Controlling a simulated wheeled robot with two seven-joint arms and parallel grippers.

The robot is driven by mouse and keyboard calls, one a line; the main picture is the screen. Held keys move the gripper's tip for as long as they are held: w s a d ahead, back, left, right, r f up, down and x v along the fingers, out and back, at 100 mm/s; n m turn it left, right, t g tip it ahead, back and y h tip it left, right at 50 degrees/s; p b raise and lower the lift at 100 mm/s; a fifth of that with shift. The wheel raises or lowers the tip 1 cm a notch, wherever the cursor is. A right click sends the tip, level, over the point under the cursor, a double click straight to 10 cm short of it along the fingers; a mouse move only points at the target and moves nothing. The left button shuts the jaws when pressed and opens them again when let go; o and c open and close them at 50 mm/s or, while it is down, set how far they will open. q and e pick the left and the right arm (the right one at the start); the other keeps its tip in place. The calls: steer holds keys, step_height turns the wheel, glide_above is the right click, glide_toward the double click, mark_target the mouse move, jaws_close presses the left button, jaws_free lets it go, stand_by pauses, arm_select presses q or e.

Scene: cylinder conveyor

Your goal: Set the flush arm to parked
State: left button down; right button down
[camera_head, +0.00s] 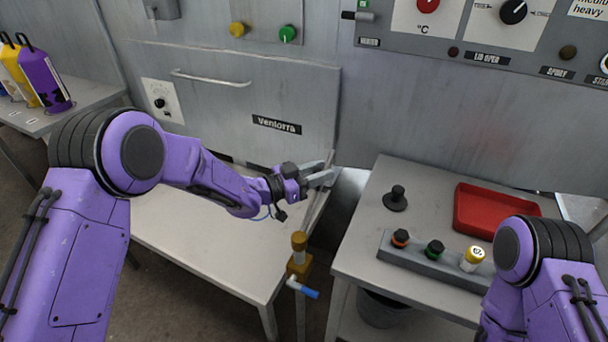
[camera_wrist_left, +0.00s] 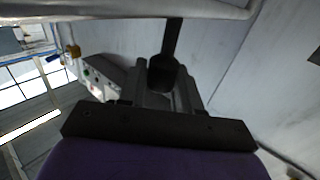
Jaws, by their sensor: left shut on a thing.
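My left gripper (camera_head: 320,177) reaches to the right edge of the Veniorra cabinet, above the gap between the two tables. In the left wrist view, a dark bar with a black grip (camera_wrist_left: 163,72) hangs between its fingers, and the gripper is shut on it. It looks like the flush arm, but no label or parked mark on it can be read. The fingers hide most of it in the head view. My right arm shows at the lower right, with its gripper out of view.
A brass valve with a blue handle (camera_head: 303,288) stands at the left table's (camera_head: 215,240) front right corner. The right table holds a black knob-like stamp (camera_head: 396,198), a red tray (camera_head: 490,212) and a grey rack (camera_head: 415,258) with several capped cylinders. The left table is clear.

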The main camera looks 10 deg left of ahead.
arm_select(q)
steer(key=shift+s+d+f+m+g+h+b, duration=0.1)
steer(key=shift+s+d+m+g+h+b, duration=0.05)
steer(key=shift+d+m+g+h, duration=0.4)
steer(key=shift+s+d+m+g+h+b, duration=0.15)
steer(key=shift+d+m+g+h, duration=0.15)
steer(key=shift+d+g, duration=0.3)
steer(key=shift+d, duration=0.1)
steer(key=c, duration=1.1)
jaws_free()
steer(key=shift+o, duration=1)
steer(key=shift+d, duration=0.1)
steer(key=b+v, duration=0.1)
steer(key=v, duration=0.9)
steer(key=shift+s+a, duration=0.15)
steer(key=shift+a, duration=0.1)
